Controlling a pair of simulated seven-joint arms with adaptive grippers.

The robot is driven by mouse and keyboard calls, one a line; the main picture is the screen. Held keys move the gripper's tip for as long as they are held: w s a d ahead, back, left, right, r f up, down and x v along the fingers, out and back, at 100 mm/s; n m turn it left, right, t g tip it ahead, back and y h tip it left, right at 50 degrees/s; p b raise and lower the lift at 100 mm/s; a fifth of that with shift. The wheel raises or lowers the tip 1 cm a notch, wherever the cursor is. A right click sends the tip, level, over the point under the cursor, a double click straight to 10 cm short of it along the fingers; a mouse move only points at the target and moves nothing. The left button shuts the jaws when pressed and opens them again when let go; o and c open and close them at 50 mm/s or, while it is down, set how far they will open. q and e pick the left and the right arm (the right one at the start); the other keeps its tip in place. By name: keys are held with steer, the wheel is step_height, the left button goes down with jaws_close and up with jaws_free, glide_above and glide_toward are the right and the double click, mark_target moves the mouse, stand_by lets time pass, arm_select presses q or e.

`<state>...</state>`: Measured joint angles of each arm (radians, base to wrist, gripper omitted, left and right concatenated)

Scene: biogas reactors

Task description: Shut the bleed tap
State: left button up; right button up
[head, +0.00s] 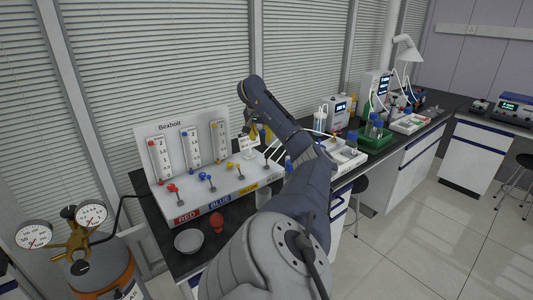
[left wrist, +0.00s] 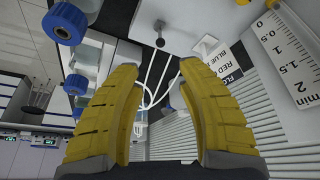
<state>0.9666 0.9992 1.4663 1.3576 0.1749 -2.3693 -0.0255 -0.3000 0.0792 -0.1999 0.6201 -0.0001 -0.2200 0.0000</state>
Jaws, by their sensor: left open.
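The white Bexhoit panel (head: 205,183) stands on the dark bench with red (head: 173,188), blue (head: 203,175) and yellow (head: 230,167) taps. My left gripper (head: 262,136) is over the panel's right end, partly hidden by my arm. In the left wrist view its yellow fingers (left wrist: 158,72) are open with nothing between them. My right gripper is not in view.
Blue-capped bottles (left wrist: 66,24) stand left of the fingers in the left wrist view, with white tubes beyond. A white bowl (head: 188,241) and a red object (head: 217,222) lie in front of the panel. A brass regulator with gauges (head: 91,215) is at far left.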

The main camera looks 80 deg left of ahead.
mark_target(266, 156)
arm_select(q)
steer(key=x, duration=1.6)
steer(key=shift+s, duration=0.1)
steer(key=shift+c, duration=0.4)
